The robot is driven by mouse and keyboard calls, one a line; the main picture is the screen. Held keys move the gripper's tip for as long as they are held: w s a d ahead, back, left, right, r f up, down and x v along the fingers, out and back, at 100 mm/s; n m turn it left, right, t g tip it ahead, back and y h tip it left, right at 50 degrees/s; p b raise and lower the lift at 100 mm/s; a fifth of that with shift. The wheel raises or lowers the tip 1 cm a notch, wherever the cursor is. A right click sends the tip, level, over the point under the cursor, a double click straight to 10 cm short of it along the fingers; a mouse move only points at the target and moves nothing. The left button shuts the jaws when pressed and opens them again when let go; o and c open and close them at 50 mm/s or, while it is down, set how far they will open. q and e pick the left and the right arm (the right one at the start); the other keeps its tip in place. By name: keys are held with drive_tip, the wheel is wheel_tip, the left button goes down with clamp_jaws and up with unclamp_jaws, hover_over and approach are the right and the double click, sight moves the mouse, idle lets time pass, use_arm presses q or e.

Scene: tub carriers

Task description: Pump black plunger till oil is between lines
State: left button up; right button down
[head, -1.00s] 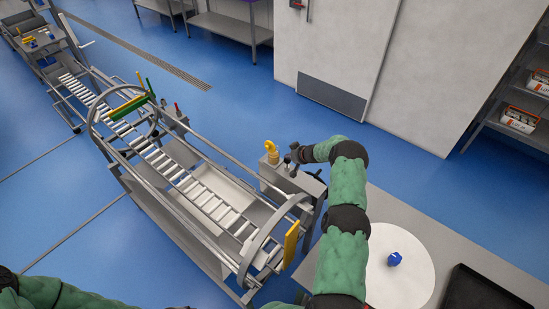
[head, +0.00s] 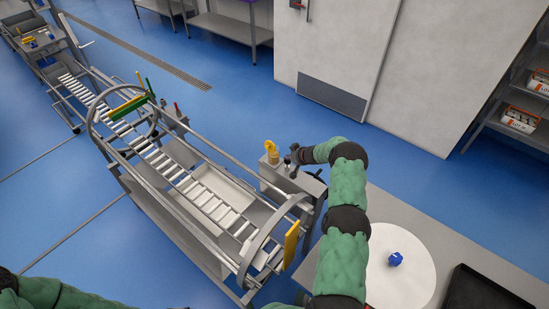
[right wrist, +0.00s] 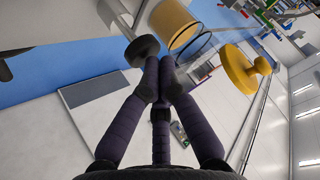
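In the right wrist view, the black plunger (right wrist: 142,50) shows as a round black head near the fingertips. My right gripper (right wrist: 159,62) has its fingertips close together and looks shut, with nothing visible between them. The tips are beside or against the plunger head; I cannot tell if they touch. A clear cylinder (right wrist: 196,46) with dark rings stands behind, with amber, apparently oil (right wrist: 172,22), at its far end. I cannot read the oil level against the lines. In the head view, my right gripper (head: 292,158) is small over the grey box (head: 284,178). My left gripper is out of view.
A roller conveyor frame (head: 190,185) lies left of the box. A table with a white disc (head: 400,280) and blue piece (head: 395,259) is at right.

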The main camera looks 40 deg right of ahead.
drive_tip(key=shift+s+f+b, duration=0.1)
drive_tip(key=shift+f+b, duration=0.45)
drive_tip(key=shift+f, duration=0.3)
idle(0.5)
drive_tip(key=shift+r, duration=0.2)
drive_tip(key=shift+r+p, duration=0.9)
drive_tip(key=shift+r, duration=0.3)
drive_tip(key=shift+r+p, duration=0.6)
drive_tip(key=shift+r, duration=0.05)
drive_tip(key=shift+r+p, duration=1.9)
drive_tip(key=shift+r, duration=0.45)
drive_tip(key=shift+f, duration=0.1)
drive_tip(key=shift+f, duration=0.1)
